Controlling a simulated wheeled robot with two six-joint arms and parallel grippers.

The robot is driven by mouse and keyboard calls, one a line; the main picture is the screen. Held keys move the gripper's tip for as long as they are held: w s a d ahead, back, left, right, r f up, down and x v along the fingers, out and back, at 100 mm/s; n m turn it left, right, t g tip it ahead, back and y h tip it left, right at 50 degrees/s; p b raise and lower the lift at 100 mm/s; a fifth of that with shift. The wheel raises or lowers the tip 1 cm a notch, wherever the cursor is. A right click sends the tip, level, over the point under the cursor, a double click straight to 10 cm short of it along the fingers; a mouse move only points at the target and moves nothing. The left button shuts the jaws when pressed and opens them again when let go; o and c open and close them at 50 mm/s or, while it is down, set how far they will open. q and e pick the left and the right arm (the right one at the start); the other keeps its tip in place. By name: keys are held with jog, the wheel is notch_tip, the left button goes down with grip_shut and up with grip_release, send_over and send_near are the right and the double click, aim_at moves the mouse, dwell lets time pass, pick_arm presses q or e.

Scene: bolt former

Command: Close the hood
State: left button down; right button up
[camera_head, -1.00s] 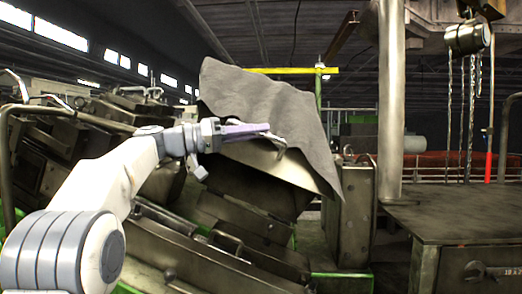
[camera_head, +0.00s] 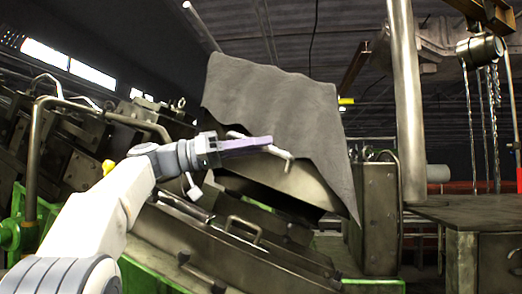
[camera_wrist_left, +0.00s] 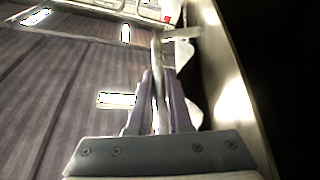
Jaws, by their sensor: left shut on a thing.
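The hood (camera_head: 270,95) is a raised, tilted grey sheet over the machine, with a paler metal panel on its lower front. Its bent metal handle (camera_head: 287,154) sticks out from that panel. My left gripper (camera_head: 268,143) has purple fingers shut on the handle, with the arm reaching in from the left. In the left wrist view the handle's bar (camera_wrist_left: 157,65) runs between the fingers of my left gripper (camera_wrist_left: 160,90). Part of the handle is hidden by the fingers. There is a dark gap under the hood. My right gripper does not show.
The machine body (camera_head: 225,245) with green edges lies below the hood. A bent pipe rail (camera_head: 95,112) stands at the left. A vertical post (camera_head: 407,110) and a metal box (camera_head: 378,215) stand right of the hood. A metal bench (camera_head: 470,215) is at far right.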

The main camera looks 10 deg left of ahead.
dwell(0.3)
pick_arm(q)
jog(key=c, duration=0.8)
grip_release()
jog(key=shift+c, duration=0.2)
jog(key=shift+r, duration=0.1)
